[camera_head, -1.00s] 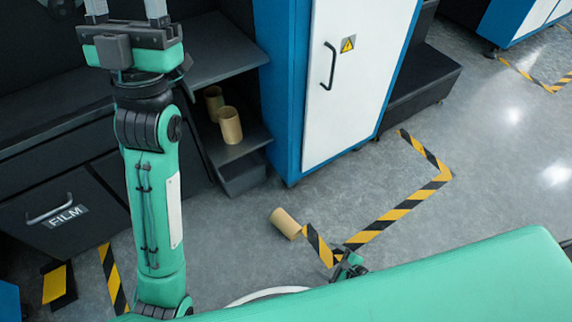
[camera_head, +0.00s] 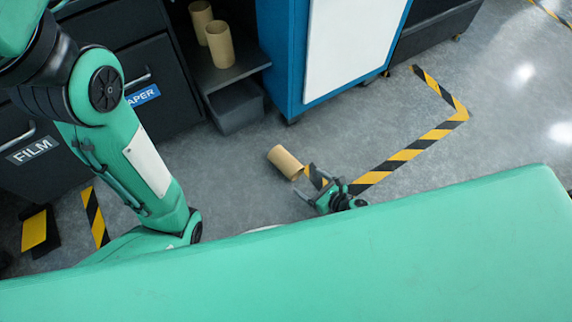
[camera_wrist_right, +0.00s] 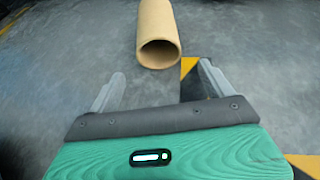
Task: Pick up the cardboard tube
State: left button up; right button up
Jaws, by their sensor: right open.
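A tan cardboard tube (camera_head: 285,162) lies on its side on the grey floor, by the end of a yellow-black tape line. My right gripper (camera_head: 310,184) is just to its lower right in the head view, open and empty. In the right wrist view the tube (camera_wrist_right: 157,27) lies ahead, with its open end facing the gripper. The open fingers (camera_wrist_right: 161,72) are apart from each other, with the tube's near end just beyond them. My left arm is at the left of the head view, but its gripper is out of frame.
Two upright tubes (camera_head: 219,44) (camera_head: 200,17) stand on a dark shelf, with a dark bin (camera_head: 237,108) below. A blue and white cabinet (camera_head: 345,50) stands beside it. Drawers labelled FILM and PAPER are at left. Floor around the lying tube is clear.

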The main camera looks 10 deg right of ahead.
aim_at(297, 177)
jog(key=shift+x, duration=1.1)
jog(key=b+x, duration=0.3)
jog(key=x, duration=0.1)
jog(key=shift+d, duration=0.1)
jog(key=shift+w+a+f+b, duration=0.2)
jog(key=shift+w+a+b, duration=0.1)
jog(key=shift+w+b, duration=0.1)
jog(key=shift+r, duration=0.1)
jog(key=c, duration=1.1)
